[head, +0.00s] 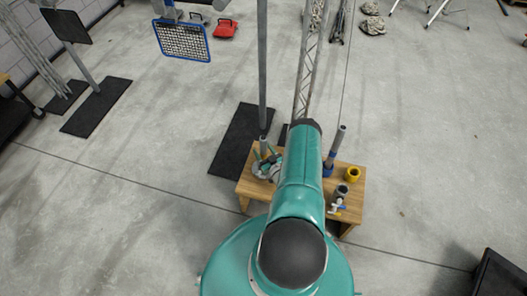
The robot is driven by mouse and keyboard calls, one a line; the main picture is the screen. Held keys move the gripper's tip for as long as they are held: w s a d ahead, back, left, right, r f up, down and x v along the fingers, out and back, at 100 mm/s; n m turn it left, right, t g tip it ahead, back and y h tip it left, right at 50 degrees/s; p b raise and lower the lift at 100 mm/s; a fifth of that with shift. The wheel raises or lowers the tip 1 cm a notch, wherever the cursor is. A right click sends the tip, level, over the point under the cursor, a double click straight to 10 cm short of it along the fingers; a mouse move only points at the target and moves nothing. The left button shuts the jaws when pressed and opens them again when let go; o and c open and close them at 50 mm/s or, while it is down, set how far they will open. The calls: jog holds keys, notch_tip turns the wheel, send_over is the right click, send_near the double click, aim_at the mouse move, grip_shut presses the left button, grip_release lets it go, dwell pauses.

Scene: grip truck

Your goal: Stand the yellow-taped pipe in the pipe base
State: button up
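I see no pipe with clear yellow tape on it. A grey pipe (338,142) stands tilted at the right of the wooden table (346,206), with blue around its lower part. A shorter grey pipe end (264,146) shows at the table's left. A black floor plate (231,145) lies behind the table, with a tall grey pole (262,60) rising at its right edge. Another black plate (82,121) at left has a leaning pole. I cannot tell which is the pipe base. My teal arm reaches over the table; my gripper is hidden behind it.
A yellow ring (352,173), a dark cylinder (341,191) and a grey-green item (267,166) sit on the table. A lattice truss (306,65) stands behind. A black box (498,278) is at lower right. Open concrete floor lies to the right.

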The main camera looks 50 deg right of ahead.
jog(key=shift+s, duration=0.15)
jog(key=v, duration=1.3)
jog(key=shift+s+a, duration=0.2)
jog(key=shift+s, duration=0.05)
